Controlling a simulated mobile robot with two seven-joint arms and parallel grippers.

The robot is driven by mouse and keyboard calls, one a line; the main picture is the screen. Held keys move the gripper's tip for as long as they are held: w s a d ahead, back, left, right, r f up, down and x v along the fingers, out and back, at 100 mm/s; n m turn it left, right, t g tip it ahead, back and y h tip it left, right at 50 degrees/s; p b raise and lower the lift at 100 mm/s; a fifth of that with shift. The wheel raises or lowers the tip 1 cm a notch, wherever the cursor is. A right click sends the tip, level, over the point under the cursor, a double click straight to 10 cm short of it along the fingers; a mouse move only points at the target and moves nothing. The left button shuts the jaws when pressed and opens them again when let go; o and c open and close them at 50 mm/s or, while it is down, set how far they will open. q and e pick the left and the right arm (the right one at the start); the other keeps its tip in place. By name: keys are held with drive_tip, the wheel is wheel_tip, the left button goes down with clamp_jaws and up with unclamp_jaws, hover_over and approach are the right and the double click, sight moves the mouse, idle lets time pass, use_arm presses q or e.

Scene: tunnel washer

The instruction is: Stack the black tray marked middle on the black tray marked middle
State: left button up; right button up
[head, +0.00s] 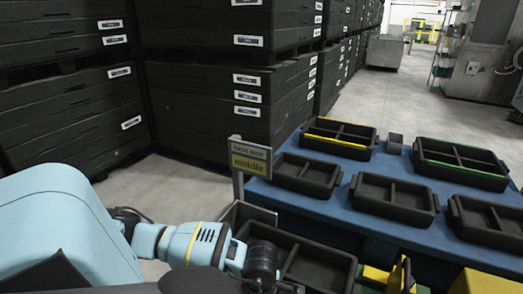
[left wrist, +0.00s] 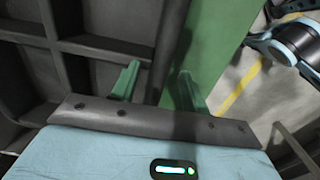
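In the left wrist view a black compartmented tray (left wrist: 100,48) fills the left side. My left gripper (left wrist: 157,82) has its two green fingers apart, and the tray's dark edge appears between them. I cannot tell whether they touch it. Plain black trays (head: 305,176), (head: 393,198) and (head: 490,222) rest on the blue table. No marking on them is readable.
The blue table (head: 350,217) also holds a yellow-striped tray (head: 341,140), a green-striped tray (head: 462,166) and a small grey block (head: 395,143). Yellow parts (head: 402,275) stand at the lower right. Tall stacks of labelled black crates (head: 235,105) line the left. Floor behind the table is clear.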

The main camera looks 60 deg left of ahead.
use_arm(q)
wheel_tip(320, 180, up, 8)
drive_tip(key=shift+s+f+p, duration=0.1)
drive_tip(key=shift+p, duration=0.2)
idle(0.4)
idle(0.8)
